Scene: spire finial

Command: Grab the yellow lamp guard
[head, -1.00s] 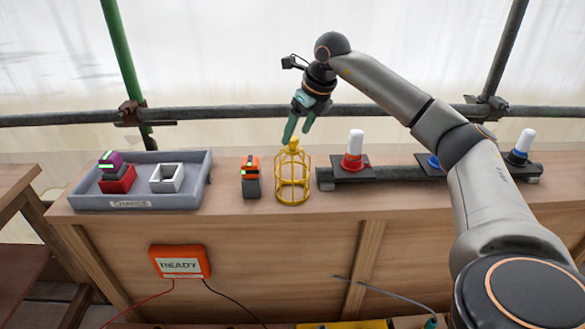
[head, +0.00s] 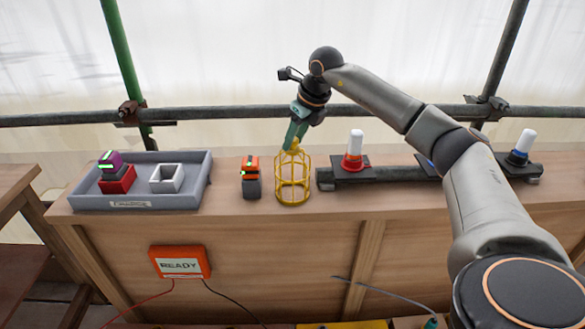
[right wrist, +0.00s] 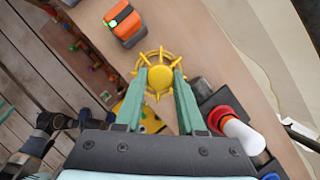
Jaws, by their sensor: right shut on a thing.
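The yellow lamp guard (head: 292,180) is a wire cage with a knob on top. It stands upright on the wooden bench top, between the orange and grey block and the dark rail. My right gripper (head: 292,147) comes down on it from above, and its green fingers are shut on the guard's top knob. In the right wrist view the fingertips (right wrist: 159,78) sit on either side of the round yellow knob (right wrist: 160,79), with the cage wires spreading out around it.
An orange and grey block (head: 251,178) stands close to the left of the guard. A grey tray (head: 90,199) holds a purple and red stack and a white open box. A dark rail (head: 385,174) with red-based and blue-based white lamps lies to the right.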

